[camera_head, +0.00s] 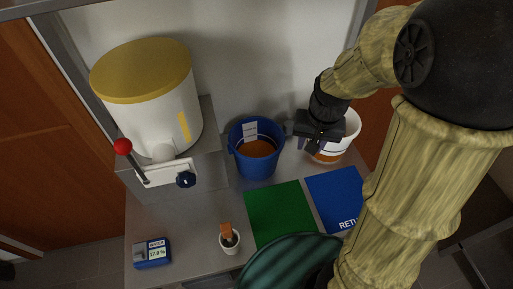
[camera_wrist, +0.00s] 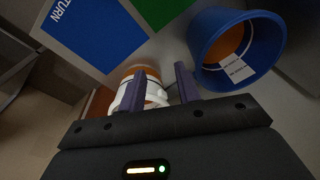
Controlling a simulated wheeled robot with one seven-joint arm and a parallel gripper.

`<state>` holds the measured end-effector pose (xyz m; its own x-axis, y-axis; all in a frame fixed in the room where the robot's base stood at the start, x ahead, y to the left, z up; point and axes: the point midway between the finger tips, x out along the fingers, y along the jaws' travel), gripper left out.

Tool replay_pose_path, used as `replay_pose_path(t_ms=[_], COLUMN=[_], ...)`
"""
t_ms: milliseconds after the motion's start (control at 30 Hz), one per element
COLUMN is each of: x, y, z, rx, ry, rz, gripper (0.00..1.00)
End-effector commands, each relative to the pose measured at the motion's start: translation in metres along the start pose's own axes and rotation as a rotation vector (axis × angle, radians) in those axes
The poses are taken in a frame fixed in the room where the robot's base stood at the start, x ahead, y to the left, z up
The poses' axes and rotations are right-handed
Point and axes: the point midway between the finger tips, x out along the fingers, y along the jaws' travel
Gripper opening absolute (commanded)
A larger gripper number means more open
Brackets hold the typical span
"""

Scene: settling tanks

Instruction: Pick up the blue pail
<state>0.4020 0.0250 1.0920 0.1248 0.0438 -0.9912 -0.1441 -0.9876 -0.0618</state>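The blue pail (camera_head: 256,170) stands upright on the grey bench, with brown-orange contents and a white label inside. It also shows at the upper right of the wrist view (camera_wrist: 264,62). My gripper (camera_head: 308,147) is to the right of the blue pail, over the near left side of a white pail. In the wrist view my gripper's two purple fingers (camera_wrist: 162,82) stand apart. The blue pail lies beyond and to the right of them, and nothing is clearly held. Part of the white pail shows behind the fingers.
The white pail (camera_head: 346,143) stands right of the blue one. A white drum with a yellow lid (camera_head: 150,100) is at the left. Green (camera_head: 280,212) and blue (camera_head: 333,198) mats, a small pot (camera_head: 229,243) and a blue meter (camera_head: 152,253) lie nearer.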

Motion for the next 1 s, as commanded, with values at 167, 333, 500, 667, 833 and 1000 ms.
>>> replay_pose_path(t_ms=[167,333,500,667,833,1000], x=[-0.025,-0.034,-0.034,-0.034,-0.022,0.006], y=[-0.038,-0.060,-0.063,-0.063,-0.063,-0.064], z=[-0.042,-0.059,-0.061,-0.060,-0.058,-0.055], rx=[0.094,0.140,0.148,0.145,0.145,0.145], ry=[-0.073,-0.104,-0.108,-0.108,-0.112,-0.113], rz=[-0.004,-0.005,-0.006,-0.006,-0.004,-0.003], gripper=[0.33,0.33,0.33,0.33,0.33,0.33])
